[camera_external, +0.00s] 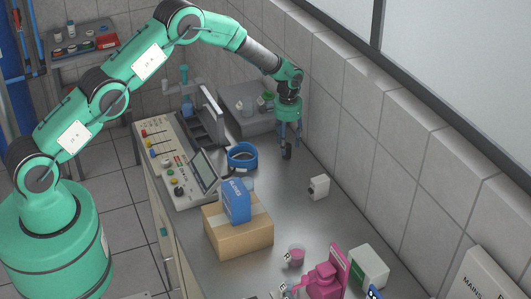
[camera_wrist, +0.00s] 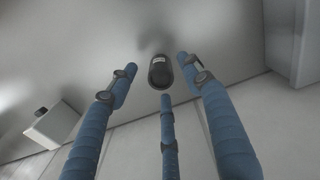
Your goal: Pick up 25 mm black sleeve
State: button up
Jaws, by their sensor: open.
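The black sleeve (camera_wrist: 160,72) is a short dark cylinder with a small white label. In the wrist view it lies between and just beyond the tips of the blue fingers of my gripper (camera_wrist: 157,78). The fingers are spread open, and no finger clearly touches the sleeve. In the external view the sleeve (camera_external: 287,152) shows as a small dark shape on the metal bench, right under my gripper (camera_external: 288,140). The gripper points down over it near the tiled wall.
A small white box (camera_external: 318,187) stands nearby on the bench. A blue ring (camera_external: 242,157) lies to the left, with a cardboard box (camera_external: 240,234) carrying a blue box (camera_external: 235,201) nearer the camera. A grey block (camera_external: 245,105) is behind. Bare bench surrounds the sleeve.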

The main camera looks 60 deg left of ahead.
aim_at(287, 145)
jog(key=shift+f, duration=1.9)
jog(key=c, duration=1.1)
